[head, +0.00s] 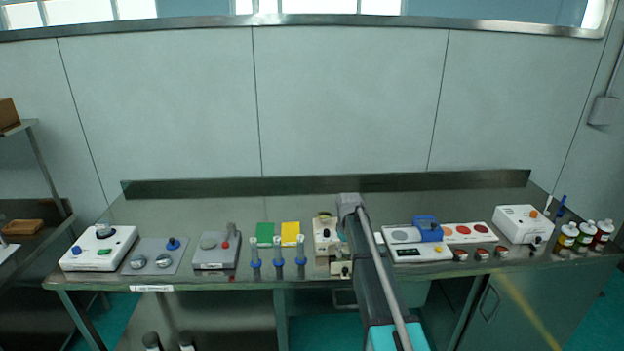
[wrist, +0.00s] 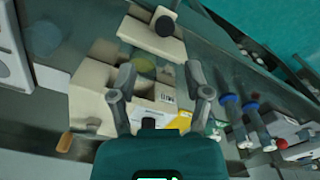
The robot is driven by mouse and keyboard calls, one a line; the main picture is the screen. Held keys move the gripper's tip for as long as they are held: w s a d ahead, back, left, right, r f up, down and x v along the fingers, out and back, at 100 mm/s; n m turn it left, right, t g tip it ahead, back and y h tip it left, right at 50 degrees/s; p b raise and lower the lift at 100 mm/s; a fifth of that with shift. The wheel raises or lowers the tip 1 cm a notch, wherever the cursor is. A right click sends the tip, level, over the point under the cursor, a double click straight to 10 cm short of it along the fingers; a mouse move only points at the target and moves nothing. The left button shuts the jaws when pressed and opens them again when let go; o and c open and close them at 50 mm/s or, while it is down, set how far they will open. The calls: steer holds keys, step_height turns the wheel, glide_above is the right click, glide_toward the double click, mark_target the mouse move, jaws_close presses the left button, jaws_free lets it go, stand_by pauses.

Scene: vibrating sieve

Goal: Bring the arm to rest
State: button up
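My gripper (wrist: 161,92) shows in the wrist view with its two fingers spread apart and nothing held between them. Beyond and below the fingers is a beige device (wrist: 92,105) with a pale block and a black round knob at one end. In the head view the same beige device (head: 325,236) stands near the bench's front edge, partly hidden by my arm. My arm reaches over the bench from the bottom right of centre; the gripper's fingers cannot be made out there.
On the steel bench (head: 400,190), a blue-and-white unit (head: 422,245) stands close right of my arm. Blue-based posts (head: 278,255) and yellow (head: 290,233) and green (head: 265,233) pieces stand left. A white box (head: 520,222) and bottles (head: 585,237) are far right. The back strip is clear.

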steer(key=s+m, duration=0.6)
steer(key=s, duration=2.4)
